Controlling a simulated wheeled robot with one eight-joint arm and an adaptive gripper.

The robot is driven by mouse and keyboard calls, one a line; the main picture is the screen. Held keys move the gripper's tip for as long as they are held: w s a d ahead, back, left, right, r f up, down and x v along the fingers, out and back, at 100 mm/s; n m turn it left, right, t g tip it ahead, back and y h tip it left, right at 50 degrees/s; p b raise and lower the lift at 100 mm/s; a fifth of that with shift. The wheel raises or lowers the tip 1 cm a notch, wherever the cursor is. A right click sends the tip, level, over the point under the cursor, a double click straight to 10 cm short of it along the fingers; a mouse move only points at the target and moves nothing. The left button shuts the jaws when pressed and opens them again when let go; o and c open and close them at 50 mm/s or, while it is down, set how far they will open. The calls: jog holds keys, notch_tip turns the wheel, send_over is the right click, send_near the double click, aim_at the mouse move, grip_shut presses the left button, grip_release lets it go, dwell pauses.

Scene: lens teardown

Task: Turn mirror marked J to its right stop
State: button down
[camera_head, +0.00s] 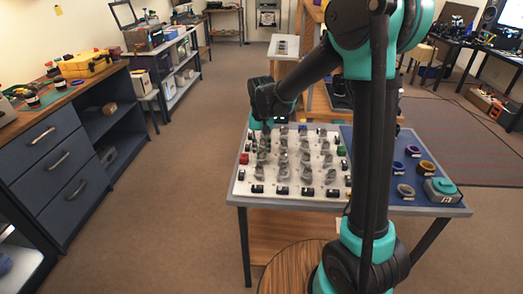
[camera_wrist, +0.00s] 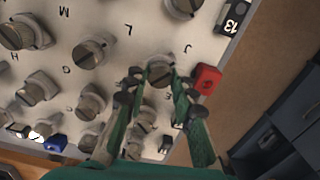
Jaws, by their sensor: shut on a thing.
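The mirror marked J (camera_wrist: 160,68) is a round grey metal mount with a slotted top, on the white board (camera_wrist: 135,58). Its printed letter J (camera_wrist: 187,48) lies just up and right of it in the wrist view. The green fingers of my gripper (camera_wrist: 160,80) are shut on this mount, one on each side. Their tips hide part of its sides, and I cannot tell how far it is turned. In the head view my gripper (camera_head: 264,124) is low over the board's far left part, and the J mount cannot be told apart there.
A red block (camera_wrist: 207,79) stands close right of the fingers. Mounts by L (camera_wrist: 92,50) and E (camera_wrist: 147,118) are nearby. A black tag marked 13 (camera_wrist: 233,15) is at the board's edge. A blue mat (camera_head: 376,178) with several rings lies right of the board.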

aim_at(262, 152)
jog(key=shift+m, duration=0.6)
jog(key=c, duration=1.3)
grip_release()
jog(key=shift+o, duration=0.2)
notch_tip(262, 152, up, 12)
